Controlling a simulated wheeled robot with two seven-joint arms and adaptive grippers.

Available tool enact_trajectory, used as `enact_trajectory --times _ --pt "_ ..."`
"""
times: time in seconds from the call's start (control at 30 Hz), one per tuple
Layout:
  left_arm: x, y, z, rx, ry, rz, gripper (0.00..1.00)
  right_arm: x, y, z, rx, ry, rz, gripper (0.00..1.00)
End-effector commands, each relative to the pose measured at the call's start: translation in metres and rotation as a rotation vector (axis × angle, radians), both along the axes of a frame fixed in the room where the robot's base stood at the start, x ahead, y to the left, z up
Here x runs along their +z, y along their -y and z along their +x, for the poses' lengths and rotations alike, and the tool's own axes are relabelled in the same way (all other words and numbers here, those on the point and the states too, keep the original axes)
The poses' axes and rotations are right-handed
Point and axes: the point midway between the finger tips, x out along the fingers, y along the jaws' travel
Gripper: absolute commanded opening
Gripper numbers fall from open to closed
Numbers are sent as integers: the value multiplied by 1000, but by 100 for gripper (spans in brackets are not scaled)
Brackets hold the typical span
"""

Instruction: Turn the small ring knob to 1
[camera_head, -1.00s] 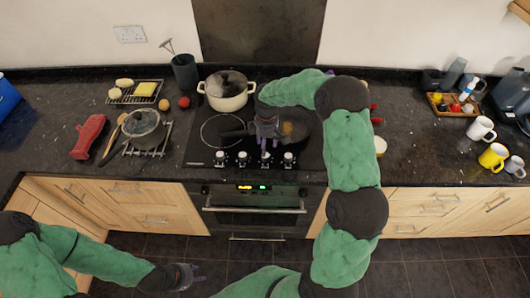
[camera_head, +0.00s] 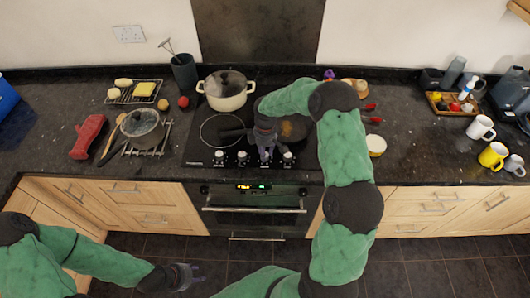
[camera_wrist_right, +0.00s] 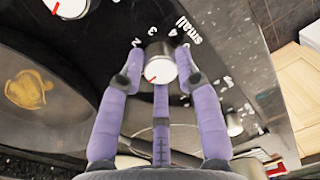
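The small ring knob (camera_wrist_right: 160,66) is a silver-faced knob with a red mark, beside the printed word "small" in the right wrist view. Its red mark points to the lower left of that view; printed numbers show above it. In the head view my right gripper (camera_head: 266,154) is at the knob row and largely hides this knob. My left gripper (camera_head: 192,277) is open and empty, low over the floor.
Neighbouring knobs (camera_head: 242,157) (camera_head: 288,158) stand close on both sides. A pan (camera_head: 294,130) sits behind the right gripper, and a cream pot (camera_head: 227,92) stands at the back left of the hob. The oven handle (camera_head: 254,209) runs below.

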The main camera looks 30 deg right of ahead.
Motion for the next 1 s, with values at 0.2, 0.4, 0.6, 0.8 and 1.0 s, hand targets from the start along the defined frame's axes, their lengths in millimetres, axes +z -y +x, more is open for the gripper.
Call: enact_trajectory --times 0.2,0.4,0.6,0.8,1.0 --pt "-1 0 0 0 0 0 40 0 0 -1 -12 -2 0 1" --pt "-4 0 0 0 0 0 40 -1 0 -1 -81 -2 -1 1" --pt "-9 0 0 0 0 0 40 -1 0 -1 -219 -2 0 1" --pt "-14 0 0 0 0 0 40 -2 0 -1 -381 -2 0 1" --pt "-19 0 0 0 0 0 40 -2 0 -2 -525 -2 -1 1"
